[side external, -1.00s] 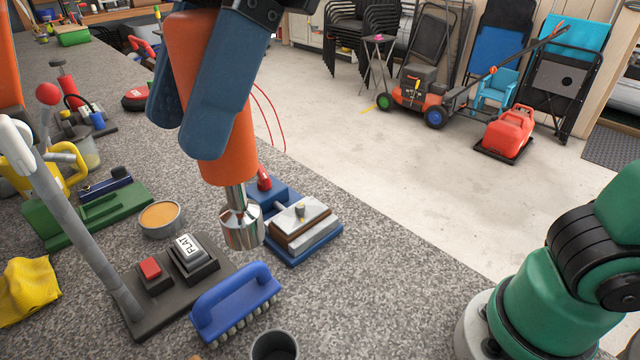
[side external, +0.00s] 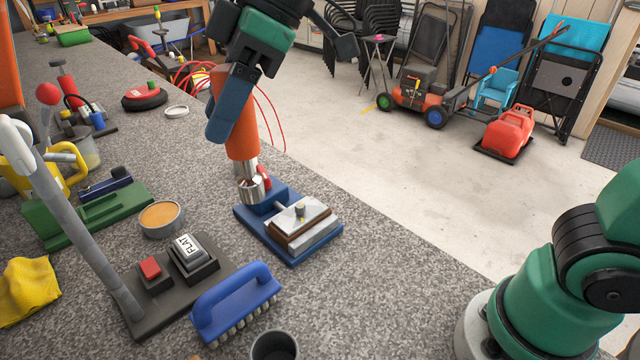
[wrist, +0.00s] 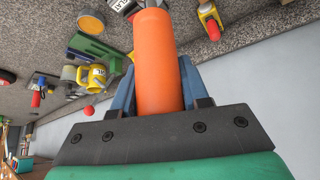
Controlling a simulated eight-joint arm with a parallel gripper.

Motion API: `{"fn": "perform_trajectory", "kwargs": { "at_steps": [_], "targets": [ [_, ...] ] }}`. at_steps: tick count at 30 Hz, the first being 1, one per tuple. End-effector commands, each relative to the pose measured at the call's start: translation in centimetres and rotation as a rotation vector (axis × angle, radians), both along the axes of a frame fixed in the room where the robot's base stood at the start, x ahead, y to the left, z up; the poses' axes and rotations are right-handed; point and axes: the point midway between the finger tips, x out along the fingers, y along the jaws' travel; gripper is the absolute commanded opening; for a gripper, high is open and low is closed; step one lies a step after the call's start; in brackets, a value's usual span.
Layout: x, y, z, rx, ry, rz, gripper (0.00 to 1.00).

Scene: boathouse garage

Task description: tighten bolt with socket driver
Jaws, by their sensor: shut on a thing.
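My gripper (side external: 226,118) is shut on the orange handle of the socket driver (side external: 243,140). The driver points down, and its shiny metal socket (side external: 252,189) shows in front of the back left part of a blue fixture (side external: 318,250). I cannot tell whether they touch. A metal plate on a brown block sits on the fixture, with a small upright bolt (side external: 299,209) on top. The socket is left of and behind the bolt, apart from it. In the wrist view the orange handle (wrist: 156,60) lies between my blue fingers; the socket is out of sight.
A blue brush (side external: 235,300), a black stand with a FLAT button (side external: 192,255) and a round tin (side external: 161,217) lie in front and left on the speckled bench. A red part rises at the fixture's back.

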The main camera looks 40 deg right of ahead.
Motion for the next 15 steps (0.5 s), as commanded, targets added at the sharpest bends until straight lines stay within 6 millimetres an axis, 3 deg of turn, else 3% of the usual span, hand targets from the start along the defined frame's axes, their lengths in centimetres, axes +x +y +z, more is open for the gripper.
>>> {"fn": "perform_trajectory", "kwargs": {
  "at_steps": [3,9,15],
  "targets": [
    [3.3,-4.2,-2.8,0.001,-0.002,-0.222,0.0],
    [5.8,-9.7,-6.0,0.007,-0.009,-0.482,0.0],
    [6.4,-11.7,-7.2,0.011,-0.012,-0.576,0.0]
  ]
}}
